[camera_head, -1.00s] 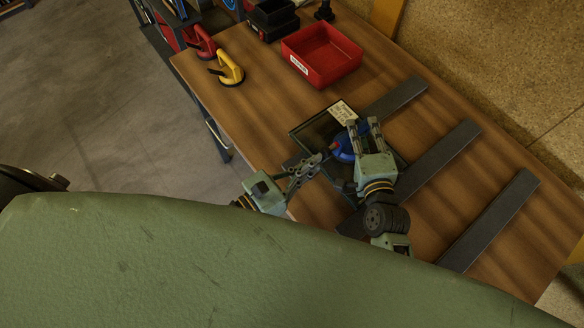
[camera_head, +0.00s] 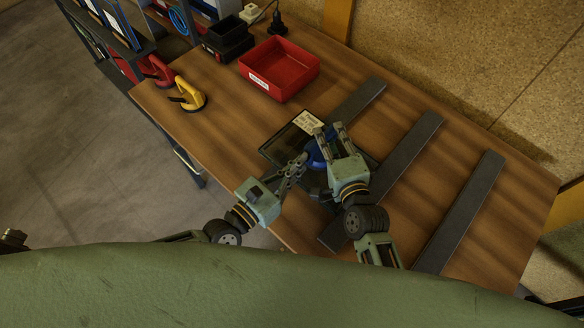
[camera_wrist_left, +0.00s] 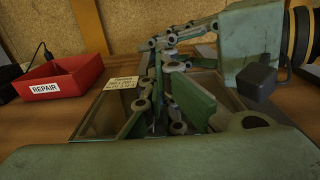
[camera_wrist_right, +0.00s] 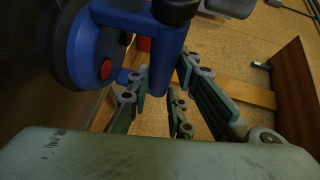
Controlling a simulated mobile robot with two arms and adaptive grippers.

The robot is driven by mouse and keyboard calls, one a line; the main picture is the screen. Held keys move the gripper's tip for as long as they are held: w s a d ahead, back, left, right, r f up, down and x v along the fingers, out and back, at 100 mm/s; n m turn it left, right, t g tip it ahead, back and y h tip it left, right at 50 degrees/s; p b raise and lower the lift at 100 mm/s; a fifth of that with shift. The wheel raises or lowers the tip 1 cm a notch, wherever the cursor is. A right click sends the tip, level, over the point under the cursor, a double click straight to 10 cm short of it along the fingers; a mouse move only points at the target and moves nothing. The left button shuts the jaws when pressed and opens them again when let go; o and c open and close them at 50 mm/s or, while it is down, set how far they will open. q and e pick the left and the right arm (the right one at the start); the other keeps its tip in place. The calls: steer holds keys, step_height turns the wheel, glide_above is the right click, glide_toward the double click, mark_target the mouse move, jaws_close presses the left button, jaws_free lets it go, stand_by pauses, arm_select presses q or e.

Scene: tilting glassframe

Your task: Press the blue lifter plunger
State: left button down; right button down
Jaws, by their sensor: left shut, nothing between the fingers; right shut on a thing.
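The blue lifter (camera_head: 315,156) sits on a dark framed glass pane (camera_head: 280,150) on the table, partly hidden by both grippers. In the right wrist view, the blue lifter (camera_wrist_right: 128,28) is large and close, with a round red spot (camera_wrist_right: 105,69) on its side. My right gripper (camera_head: 324,134) is shut on the blue lifter, over it from the right. My left gripper (camera_head: 302,160) is shut and empty, its tips close beside the lifter's left side. Whether they touch it I cannot tell. In the left wrist view, grippers hide the lifter.
A red bin (camera_head: 279,69) marked REPAIR stands behind the pane. A yellow lifter (camera_head: 188,96) and a red lifter (camera_head: 156,72) lie at the table's left edge. Several dark bars (camera_head: 400,150) lie across the table, with bare wood between them.

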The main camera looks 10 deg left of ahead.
arm_select(q)
steer(key=v, duration=1.4)
steer(key=shift+s, duration=0.1)
stand_by(0.4)
steer(key=v, duration=0.3)
steer(key=shift+s+a+r, duration=0.1)
steer(key=shift+s, duration=0.1)
steer(key=shift+w, duration=0.1)
steer(key=x, duration=1.4)
